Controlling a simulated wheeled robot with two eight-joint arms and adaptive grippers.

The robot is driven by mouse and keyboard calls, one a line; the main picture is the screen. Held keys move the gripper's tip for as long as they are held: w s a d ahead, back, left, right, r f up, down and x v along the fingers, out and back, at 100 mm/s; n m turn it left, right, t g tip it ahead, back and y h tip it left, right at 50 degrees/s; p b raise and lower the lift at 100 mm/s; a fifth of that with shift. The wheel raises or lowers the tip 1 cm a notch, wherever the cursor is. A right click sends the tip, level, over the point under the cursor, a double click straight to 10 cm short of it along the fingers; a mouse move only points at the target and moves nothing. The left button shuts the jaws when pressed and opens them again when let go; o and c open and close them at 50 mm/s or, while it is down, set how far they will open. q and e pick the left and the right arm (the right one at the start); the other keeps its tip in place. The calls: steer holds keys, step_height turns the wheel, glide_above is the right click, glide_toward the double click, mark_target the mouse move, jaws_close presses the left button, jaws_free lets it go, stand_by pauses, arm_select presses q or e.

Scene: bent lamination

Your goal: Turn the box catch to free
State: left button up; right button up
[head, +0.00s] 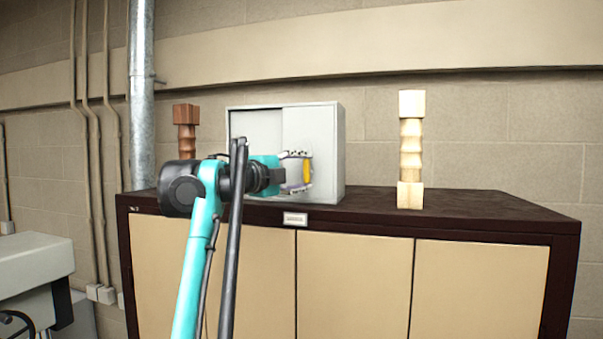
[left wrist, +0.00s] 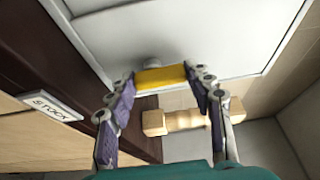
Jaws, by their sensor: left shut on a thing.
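A light grey metal box (head: 258,122) stands on the dark top of a cabinet in the head view. Its yellow catch (head: 307,171) is on the right part of the front and stands upright in that view. In the left wrist view the yellow catch (left wrist: 160,78) lies across between the fingertips, against the pale box face (left wrist: 205,35). My left gripper (head: 299,171) reaches in from the left and is shut on the catch. It also shows in the left wrist view (left wrist: 161,84), one finger at each end of the catch. My right gripper is not in view.
A pale turned wooden post (head: 411,150) stands right of the box, and a reddish-brown one (head: 186,122) stands behind my arm on the left. The cabinet top (head: 475,201) is clear at the right. A metal pipe (head: 142,90) runs up the wall.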

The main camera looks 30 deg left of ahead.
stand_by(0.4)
arm_select(q)
steer(key=o, duration=1.1)
steer(key=shift+o, duration=0.2)
steer(key=s+a, duration=0.1)
steer(key=s, duration=1)
steer(key=shift+s+a, duration=0.35)
steer(key=shift+a, duration=0.05)
